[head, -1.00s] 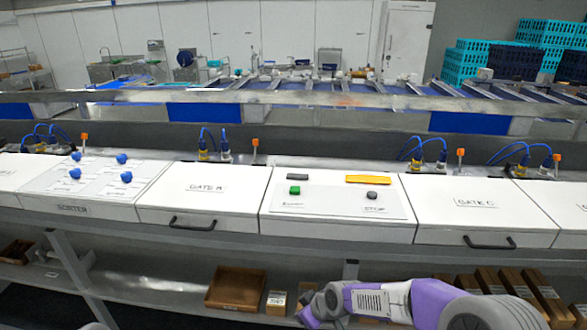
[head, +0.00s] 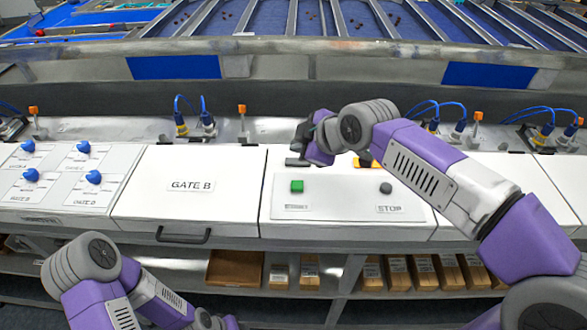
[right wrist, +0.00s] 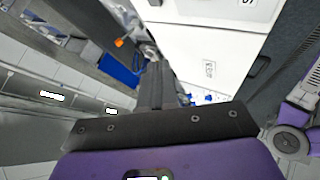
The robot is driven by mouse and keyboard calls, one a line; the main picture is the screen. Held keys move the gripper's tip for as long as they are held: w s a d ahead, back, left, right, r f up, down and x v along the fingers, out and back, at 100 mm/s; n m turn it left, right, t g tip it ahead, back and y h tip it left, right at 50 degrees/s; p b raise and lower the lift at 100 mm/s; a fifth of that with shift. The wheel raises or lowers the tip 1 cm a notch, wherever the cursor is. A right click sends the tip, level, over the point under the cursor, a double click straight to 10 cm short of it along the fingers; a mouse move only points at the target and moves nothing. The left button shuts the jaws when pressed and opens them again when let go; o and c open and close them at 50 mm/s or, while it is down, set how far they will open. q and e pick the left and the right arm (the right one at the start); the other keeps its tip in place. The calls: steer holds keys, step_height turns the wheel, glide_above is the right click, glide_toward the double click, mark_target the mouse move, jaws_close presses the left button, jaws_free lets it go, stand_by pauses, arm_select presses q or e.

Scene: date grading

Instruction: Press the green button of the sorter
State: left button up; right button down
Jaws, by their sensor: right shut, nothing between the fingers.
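The green button is not seen in the right wrist view. My left arm shows at lower left, but its gripper is not in view.
A GATE B cover (head: 185,210) and a blue-knob panel (head: 60,180) stand left. Blue cables (head: 190,105) rise behind. Boxes (head: 395,272) fill the shelf below.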

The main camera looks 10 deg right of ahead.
steer(key=b, duration=0.6)
glide_above(299, 187)
step_height(299, 187, down, 8)
steer(key=shift+f, duration=0.15)
steer(key=shift+f+b, duration=0.35)
steer(key=shift+b, duration=0.1)
stand_by(1.5)
steer(key=shift+f+b, duration=0.4)
steer(key=shift+b, duration=0.05)
